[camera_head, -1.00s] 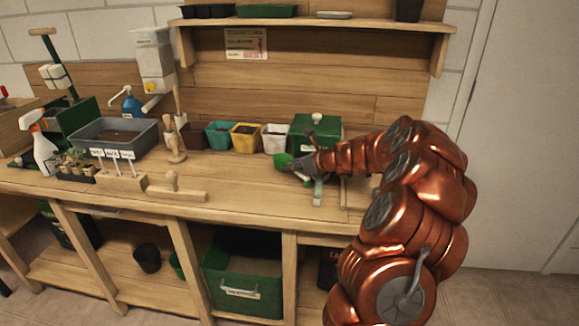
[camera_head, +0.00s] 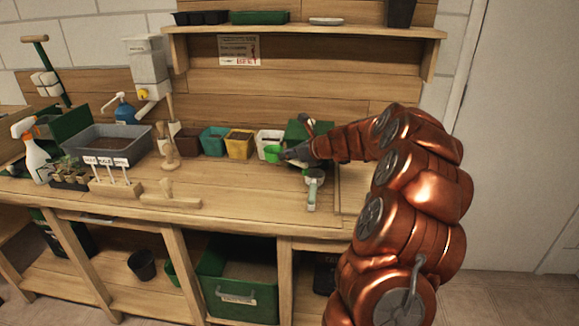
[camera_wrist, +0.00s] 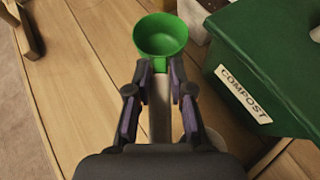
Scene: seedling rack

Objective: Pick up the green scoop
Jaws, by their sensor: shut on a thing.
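The green scoop (camera_wrist: 160,36) is in the wrist view, its round cup pointing away from me and its short handle running back between my fingers. My gripper (camera_wrist: 158,88) is shut on the handle just behind the cup. In the head view the scoop's cup (camera_head: 272,153) shows at the tip of my gripper (camera_head: 288,156), above the back of the bench, in front of the white pot.
A green box labelled COMPOST (camera_wrist: 262,62) stands close to the right of my gripper. A pale-handled scoop (camera_head: 313,186) lies on the bench below my arm. Yellow (camera_head: 240,147) and teal (camera_head: 214,142) pots stand left.

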